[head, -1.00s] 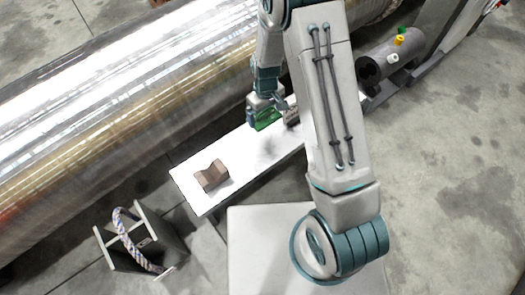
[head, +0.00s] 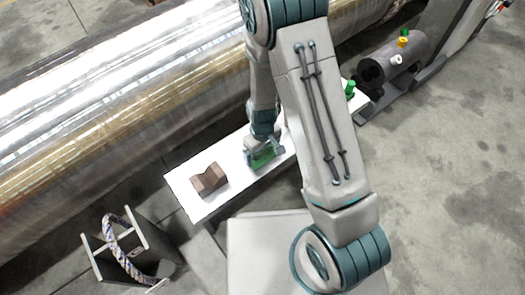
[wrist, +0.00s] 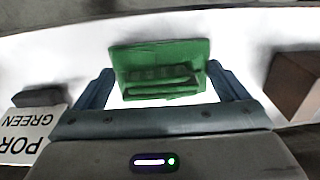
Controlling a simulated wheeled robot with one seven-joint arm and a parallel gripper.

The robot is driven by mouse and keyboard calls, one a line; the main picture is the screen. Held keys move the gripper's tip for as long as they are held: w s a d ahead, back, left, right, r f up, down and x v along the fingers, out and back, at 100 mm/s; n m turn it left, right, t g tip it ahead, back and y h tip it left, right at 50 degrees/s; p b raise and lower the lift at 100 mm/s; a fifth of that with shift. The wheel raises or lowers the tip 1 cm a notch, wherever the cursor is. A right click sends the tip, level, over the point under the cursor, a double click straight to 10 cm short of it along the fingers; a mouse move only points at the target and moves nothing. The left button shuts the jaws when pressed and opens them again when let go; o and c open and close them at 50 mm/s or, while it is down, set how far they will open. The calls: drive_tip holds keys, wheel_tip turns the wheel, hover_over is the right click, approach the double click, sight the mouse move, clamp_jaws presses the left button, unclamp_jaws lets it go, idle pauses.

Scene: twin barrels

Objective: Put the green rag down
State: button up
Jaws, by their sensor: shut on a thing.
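The green rag (head: 262,158) is a folded green cloth between the fingers of my gripper (head: 264,149). It also shows in the wrist view (wrist: 160,70), with one blue-grey finger at each side. My gripper is shut on it, low over the white bench top (head: 195,205). I cannot tell whether the rag touches the bench top. The arm hides part of the bench to the right of the gripper.
A brown notched block (head: 209,179) sits on the bench left of my gripper. A label with "GREEN" (wrist: 30,125) and a dark block (wrist: 38,97) show in the wrist view. Large metal barrel (head: 120,110) behind; stand with rope (head: 125,250) at front left; grey cylinder (head: 390,65) at right.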

drive_tip(key=shift+f, duration=0.1)
drive_tip(key=o, duration=0.6)
drive_tip(key=s+d+r+m+p, duration=0.2)
drive_tip(key=d+r+p, duration=0.1)
drive_tip(key=r, duration=1)
drive_tip(key=s+d+r+m+p, duration=0.1)
drive_tip(key=s+d+r+p, duration=0.15)
drive_tip(key=r, duration=0.95)
drive_tip(key=s+d+r+m+t, duration=0.1)
drive_tip(key=s+d+r+m, duration=0.2)
drive_tip(key=s+d+r, duration=0.3)
wheel_tip(320, 180, up, 2)
drive_tip(key=shift+s+r+m, duration=0.15)
drive_tip(key=shift+s+m, duration=0.15)
drive_tip(key=shift+s, duration=0.35)
